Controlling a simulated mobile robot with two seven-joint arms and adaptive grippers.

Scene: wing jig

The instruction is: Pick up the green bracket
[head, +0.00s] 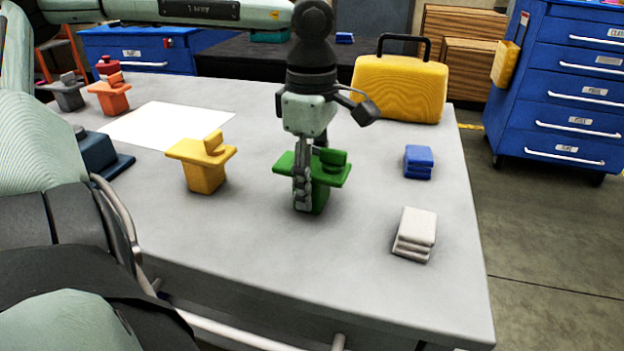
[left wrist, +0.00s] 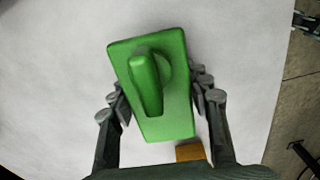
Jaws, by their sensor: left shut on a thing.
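The green bracket (head: 335,173) stands upright near the middle of the grey table, with a flat plate on top of a narrower block. My left gripper (head: 303,190) reaches down over it from above and is shut on it. In the left wrist view the green bracket (left wrist: 150,85) lies between the two fingers of my left gripper (left wrist: 160,105), one at each side. In the head view the gripper hides part of the bracket. I cannot tell whether its base touches the table.
A yellow bracket (head: 204,176) stands left of the green one. Blue (head: 418,161) and white (head: 415,234) stacked blocks lie to the right. A yellow case (head: 400,90) stands at the back. Orange (head: 110,95) and grey (head: 67,95) brackets and a white sheet (head: 165,124) are at the left.

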